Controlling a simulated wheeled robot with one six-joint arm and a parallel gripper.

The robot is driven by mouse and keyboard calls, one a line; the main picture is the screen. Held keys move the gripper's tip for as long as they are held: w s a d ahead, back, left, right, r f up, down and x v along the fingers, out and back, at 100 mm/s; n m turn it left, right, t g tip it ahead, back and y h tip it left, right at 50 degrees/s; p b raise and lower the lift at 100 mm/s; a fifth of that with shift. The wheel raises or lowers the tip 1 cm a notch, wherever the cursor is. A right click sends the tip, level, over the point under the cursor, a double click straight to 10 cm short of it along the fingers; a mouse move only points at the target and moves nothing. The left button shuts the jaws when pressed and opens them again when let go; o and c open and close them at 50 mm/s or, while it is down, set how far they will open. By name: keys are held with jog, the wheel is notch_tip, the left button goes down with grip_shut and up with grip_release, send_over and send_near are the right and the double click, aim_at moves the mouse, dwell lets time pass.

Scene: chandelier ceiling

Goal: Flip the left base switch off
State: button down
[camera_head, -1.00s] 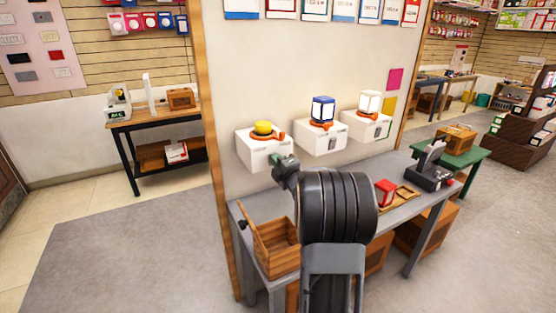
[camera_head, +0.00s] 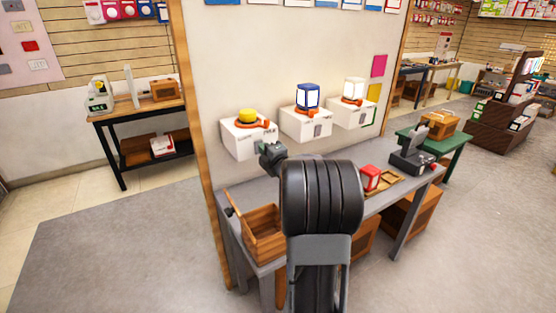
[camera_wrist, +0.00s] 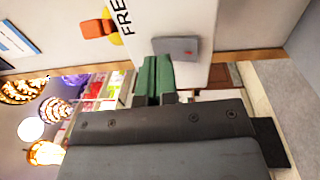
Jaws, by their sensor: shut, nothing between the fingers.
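Three white bases hang in a row on the wall in the head view. The left base (camera_head: 240,141) carries a round yellow top (camera_head: 247,116) on an orange ring. My gripper (camera_head: 268,151) is at its lower right front corner and hides part of its front. In the wrist view, the green fingers (camera_wrist: 153,82) are shut and empty. They point at the white base (camera_wrist: 170,18), close beside a grey switch (camera_wrist: 175,48) on its face. I cannot tell if they touch it. The middle base (camera_head: 300,128) holds a blue lantern (camera_head: 307,97); the right base (camera_head: 345,114) holds a white lantern (camera_head: 354,89).
A grey table (camera_head: 330,174) stands below the bases. On it are an open wooden box (camera_head: 262,235), a red block (camera_head: 370,177) and a dark device (camera_head: 411,160). A wooden post (camera_head: 196,140) edges the wall at left. Grey floor (camera_head: 110,245) is free at left.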

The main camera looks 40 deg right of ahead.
jog(key=s+a+r+b, duration=0.1)
jog(key=s+a, duration=0.1)
jog(key=s, duration=1)
jog(key=shift+a+r, duration=0.15)
jog(key=shift+r, duration=0.15)
